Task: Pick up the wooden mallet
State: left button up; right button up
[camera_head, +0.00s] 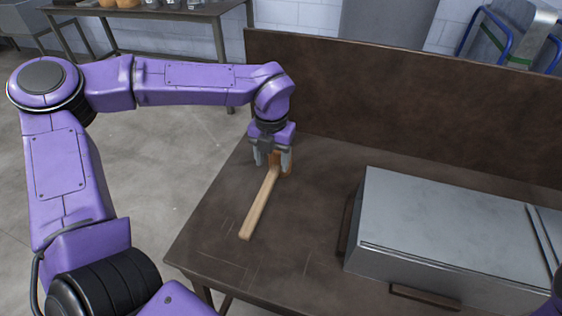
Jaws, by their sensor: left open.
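The wooden mallet (261,203) lies on the brown workbench (220,240), with its pale handle pointing toward the front left and its darker head toward the back. My left gripper (273,163) points down at the mallet's head end. Its fingers are open, one on each side of the head as seen from here, and partly hide it. I cannot tell whether the fingers touch the wood. Of my right arm only a small purple piece shows at the lower right edge; its gripper is out of view.
A large grey sheet-metal box (450,225) stands on the right of the bench. A tall brown back panel (400,95) closes the bench's rear. The bench's left front part is clear. Another table (150,12) with several items stands at the back left.

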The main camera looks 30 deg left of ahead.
aim_at(272, 174)
pick_arm(q)
jog(key=f, duration=0.6)
jog(key=shift+s+a+f+p, duration=0.1)
jog(key=shift+s+f+p, duration=0.15)
jog(key=shift+p, duration=0.1)
grip_shut()
jog(key=shift+r, duration=0.1)
jog(key=shift+r, duration=0.1)
jog(key=shift+w+r, duration=0.1)
jog(key=shift+r, duration=0.3)
jog(key=s+d+r+b, duration=0.2)
jog(key=s+d+r, duration=0.8)
jog(key=r, duration=0.2)
jog(key=shift+b, duration=0.35)
